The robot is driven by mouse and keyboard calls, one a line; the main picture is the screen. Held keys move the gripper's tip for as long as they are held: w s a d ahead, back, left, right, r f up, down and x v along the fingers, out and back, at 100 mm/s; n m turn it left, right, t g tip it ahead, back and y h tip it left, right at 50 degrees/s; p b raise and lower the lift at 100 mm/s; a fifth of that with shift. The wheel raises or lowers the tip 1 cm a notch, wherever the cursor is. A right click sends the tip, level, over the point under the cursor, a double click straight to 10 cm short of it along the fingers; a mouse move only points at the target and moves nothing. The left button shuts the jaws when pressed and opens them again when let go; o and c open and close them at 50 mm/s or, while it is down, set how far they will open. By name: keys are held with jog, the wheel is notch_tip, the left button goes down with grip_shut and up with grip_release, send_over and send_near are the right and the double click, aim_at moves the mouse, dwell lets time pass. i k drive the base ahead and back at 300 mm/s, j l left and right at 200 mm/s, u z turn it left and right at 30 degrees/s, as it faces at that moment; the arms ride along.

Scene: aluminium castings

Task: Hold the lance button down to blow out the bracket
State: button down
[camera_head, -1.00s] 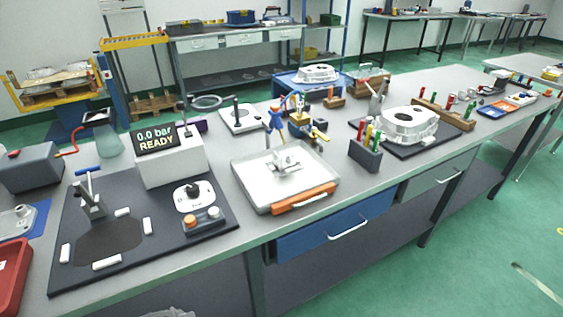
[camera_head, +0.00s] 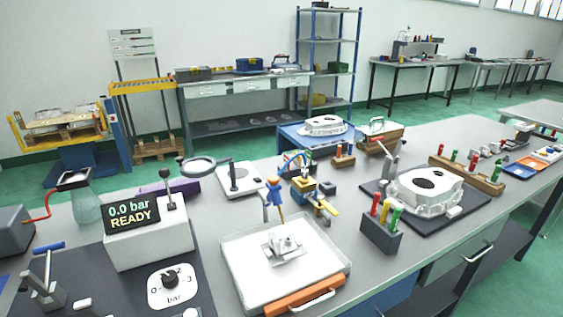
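A pale metal bracket (camera_head: 283,246) sits in the middle of a white tray (camera_head: 243,292) with an orange front handle (camera_head: 297,299). A blue upright tool (camera_head: 274,191), apparently the air lance, stands at the tray's back edge with a blue hose curving behind it. Its button is too small to make out. A white box left of the tray has a display (camera_head: 132,215) reading "0.0 bar READY". A dial (camera_head: 171,284) marked in bar lies in front of it. My gripper is not in view.
A magnifier ring (camera_head: 199,167) stands behind the display box. A dark holder (camera_head: 381,236) with coloured handles stands right of the tray. A large casting (camera_head: 425,190) lies on a dark mat farther right. A clamp (camera_head: 44,280) is at front left. Bare bench shows between tray and holder.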

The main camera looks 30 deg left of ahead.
aim_at(273, 179)
jog(key=i+j, duration=0.15)
jog(key=i, duration=0.2)
jog(key=u, duration=2.25)
